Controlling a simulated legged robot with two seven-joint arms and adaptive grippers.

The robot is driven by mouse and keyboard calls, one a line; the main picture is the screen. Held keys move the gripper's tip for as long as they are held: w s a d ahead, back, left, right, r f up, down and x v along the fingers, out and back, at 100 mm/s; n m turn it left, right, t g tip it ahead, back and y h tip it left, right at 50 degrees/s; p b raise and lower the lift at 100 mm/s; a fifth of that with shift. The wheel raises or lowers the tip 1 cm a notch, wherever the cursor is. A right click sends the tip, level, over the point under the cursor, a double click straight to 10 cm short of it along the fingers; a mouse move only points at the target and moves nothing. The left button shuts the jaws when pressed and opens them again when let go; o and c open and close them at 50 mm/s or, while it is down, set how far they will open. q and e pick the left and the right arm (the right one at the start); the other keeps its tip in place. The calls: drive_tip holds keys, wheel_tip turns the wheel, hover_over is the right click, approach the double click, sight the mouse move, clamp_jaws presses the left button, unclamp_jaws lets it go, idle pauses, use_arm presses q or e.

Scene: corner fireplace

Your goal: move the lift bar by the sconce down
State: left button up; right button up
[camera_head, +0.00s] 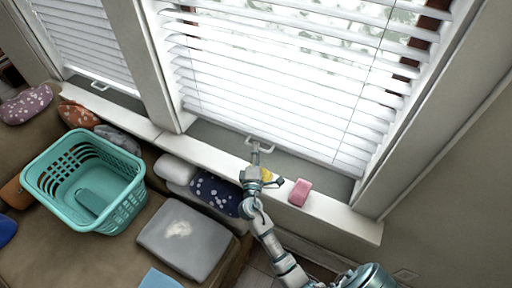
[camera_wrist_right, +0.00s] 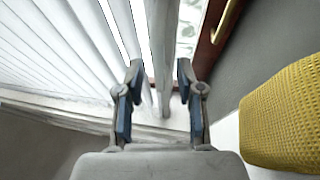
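A white lift bar (camera_head: 260,142) shows at the lower edge of the large window blind (camera_head: 290,80) in the head view. A second, similar bar (camera_head: 99,86) is under the left blind. No sconce is visible, so I cannot tell which bar is by it. My right gripper (camera_head: 255,158) is just below the large blind's bar; contact is unclear. In the right wrist view my gripper (camera_wrist_right: 159,78) has its fingers apart, with a pale upright shape (camera_wrist_right: 163,50) beyond or between them. My left gripper is not in view.
A yellow sponge-like block (camera_wrist_right: 285,120) lies close beside my right gripper. A pink block (camera_head: 300,192) sits on the white sill (camera_head: 340,217). A teal basket (camera_head: 75,212), cushions and a grey pad (camera_head: 182,240) lie at the left. A wall stands at right.

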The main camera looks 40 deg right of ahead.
drive_tip(key=v, duration=1)
drive_tip(key=shift+r, duration=0.1)
